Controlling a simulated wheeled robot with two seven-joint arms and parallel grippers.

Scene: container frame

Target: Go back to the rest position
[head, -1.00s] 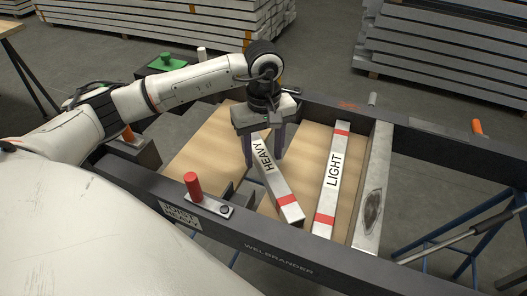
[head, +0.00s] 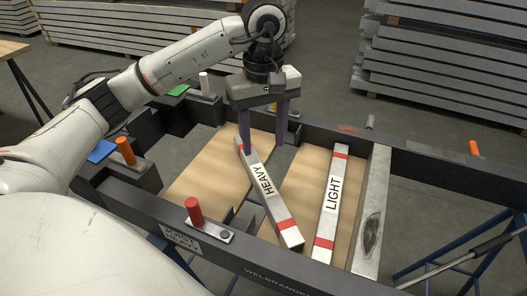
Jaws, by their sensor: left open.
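My left gripper (head: 263,128) is open, its fingers pointing down near the far end of the bar marked HEAVY (head: 263,182). One finger overlaps that end of the bar in the picture; I cannot tell whether they touch. The HEAVY bar has red bands and lies slanted in the frame (head: 330,268). The bar marked LIGHT (head: 332,200) lies to its right, apart from the gripper. My right gripper is not in view.
A red peg (head: 193,210) stands on the near rail, an orange peg (head: 125,150) at the left and a white peg (head: 204,83) at the back. A grey metal beam (head: 371,210) crosses the frame at right. Stacked beams (head: 445,60) stand behind. Space above the frame is clear.

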